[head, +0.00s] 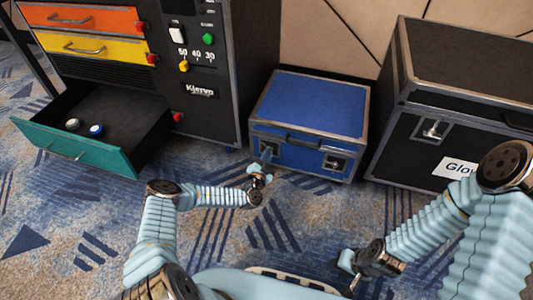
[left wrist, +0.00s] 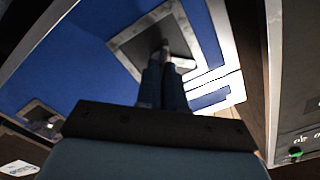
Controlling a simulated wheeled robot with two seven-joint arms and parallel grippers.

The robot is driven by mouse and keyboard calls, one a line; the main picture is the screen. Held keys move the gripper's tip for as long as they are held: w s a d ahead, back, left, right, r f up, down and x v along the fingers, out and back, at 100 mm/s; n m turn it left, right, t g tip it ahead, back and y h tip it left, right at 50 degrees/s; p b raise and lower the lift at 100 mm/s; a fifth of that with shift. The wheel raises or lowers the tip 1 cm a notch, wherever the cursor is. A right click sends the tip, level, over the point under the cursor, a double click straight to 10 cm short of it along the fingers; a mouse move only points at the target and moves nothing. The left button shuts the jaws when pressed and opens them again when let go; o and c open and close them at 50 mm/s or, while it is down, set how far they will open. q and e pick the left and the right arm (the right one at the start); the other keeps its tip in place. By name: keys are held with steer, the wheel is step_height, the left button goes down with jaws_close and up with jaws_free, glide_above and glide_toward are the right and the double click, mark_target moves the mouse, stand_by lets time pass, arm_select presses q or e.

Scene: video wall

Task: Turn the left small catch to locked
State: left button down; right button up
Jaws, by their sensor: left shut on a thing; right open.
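The blue case (head: 311,104) stands on the carpet with its lid down and small catches on its front. My left gripper (head: 265,155) is at the left small catch, which it mostly hides in the head view. In the left wrist view, the fingers (left wrist: 165,68) are shut on the knob of the left small catch (left wrist: 164,43), inside its grey recessed plate. How far the knob is turned is hard to tell. The right small catch (head: 334,163) is free; it also shows in the left wrist view (left wrist: 40,118). My right gripper (head: 350,268) is open and empty, low above the carpet.
A black case (head: 400,145) with a larger latch (head: 434,130) stands close on the right. A dark cabinet (head: 262,60) stands on the left, its teal drawer (head: 75,147) pulled out with two small round things inside. Carpet in front is clear.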

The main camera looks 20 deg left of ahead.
arm_select(q)
steer(key=shift+d+f+m+p, duration=0.1)
steer(key=shift+m+p, duration=0.9)
steer(key=shift+m, duration=1.45)
steer(key=shift+f+m+p, duration=0.1)
steer(key=shift+m+p, duration=0.85)
steer(key=shift+m, duration=1.5)
steer(key=c, duration=1.3)
jaws_free()
steer(key=shift+o, duration=0.2)
